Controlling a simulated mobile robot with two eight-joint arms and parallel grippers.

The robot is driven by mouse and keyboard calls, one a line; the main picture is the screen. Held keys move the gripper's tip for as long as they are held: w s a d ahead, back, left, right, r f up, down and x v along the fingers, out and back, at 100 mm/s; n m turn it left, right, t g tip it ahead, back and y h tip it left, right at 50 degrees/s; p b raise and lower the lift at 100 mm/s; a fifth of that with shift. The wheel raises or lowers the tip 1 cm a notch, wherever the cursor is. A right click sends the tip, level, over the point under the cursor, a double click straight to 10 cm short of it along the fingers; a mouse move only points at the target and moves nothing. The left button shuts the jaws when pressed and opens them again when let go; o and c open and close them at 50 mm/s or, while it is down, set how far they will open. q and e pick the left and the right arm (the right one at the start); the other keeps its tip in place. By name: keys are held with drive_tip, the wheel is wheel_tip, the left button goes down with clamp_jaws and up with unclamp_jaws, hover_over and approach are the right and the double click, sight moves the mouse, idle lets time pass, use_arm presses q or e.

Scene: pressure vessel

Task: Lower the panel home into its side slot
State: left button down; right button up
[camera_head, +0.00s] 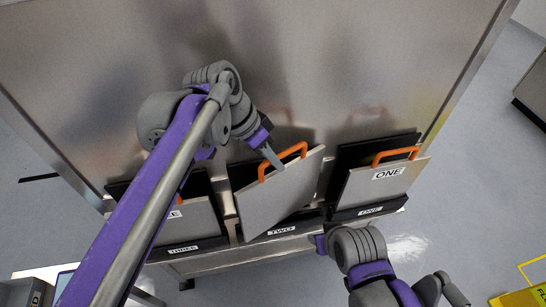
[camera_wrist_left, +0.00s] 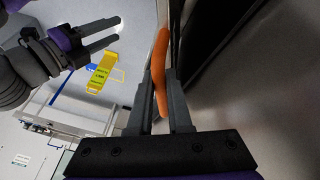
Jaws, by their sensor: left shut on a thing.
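A grey panel (camera_head: 277,197) with an orange handle (camera_head: 282,160) is at the middle slot, labelled TWO (camera_head: 281,230). It is tilted, its left lower corner down by the slot's front lip and its right side higher. I cannot tell how far its lower edge is inside. My left gripper (camera_head: 272,158) is shut on the handle; the wrist view shows its fingers on both sides of the orange bar (camera_wrist_left: 160,75). My right gripper (camera_wrist_left: 118,30) is open and empty in the left wrist view; in the head view its arm is below the slots.
Panels stand in slot ONE (camera_head: 371,210) on the right and slot THREE (camera_head: 183,248) on the left, partly behind my left arm. A large metal wall (camera_head: 330,60) rises behind. A yellow sign (camera_head: 522,297) is at lower right.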

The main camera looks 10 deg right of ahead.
use_arm(q)
drive_tip(key=shift+f, duration=0.4)
drive_tip(key=c, duration=0.8)
unclamp_jaws()
drive_tip(key=shift+c, duration=0.2)
drive_tip(key=shift+r, duration=0.25)
drive_tip(key=p+v, duration=0.1)
drive_tip(key=v, duration=1.1)
drive_tip(key=shift+r, duration=0.35)
drive_tip(key=s+a+f+n+t+y, duration=0.1)
drive_tip(key=s+a+f+n, duration=0.3)
drive_tip(key=f, duration=0.5)
drive_tip(key=s+a+f+n+t+y, duration=0.2)
drive_tip(key=s+a+f+n+t, duration=0.1)
drive_tip(key=a+f, duration=0.6)
drive_tip(key=s+a+f+n+t+y, duration=0.1)
drive_tip(key=s+a+f+n+y, duration=0.1)
drive_tip(key=s+a+f+n, duration=0.2)
drive_tip(key=a+f+n, duration=0.1)
drive_tip(key=a+f, duration=0.2)
drive_tip(key=f, duration=0.2)
drive_tip(key=shift+s+a+n+t, duration=0.15)
drive_tip(key=shift+s+n+t, duration=0.15)
drive_tip(key=shift+s+t, duration=0.1)
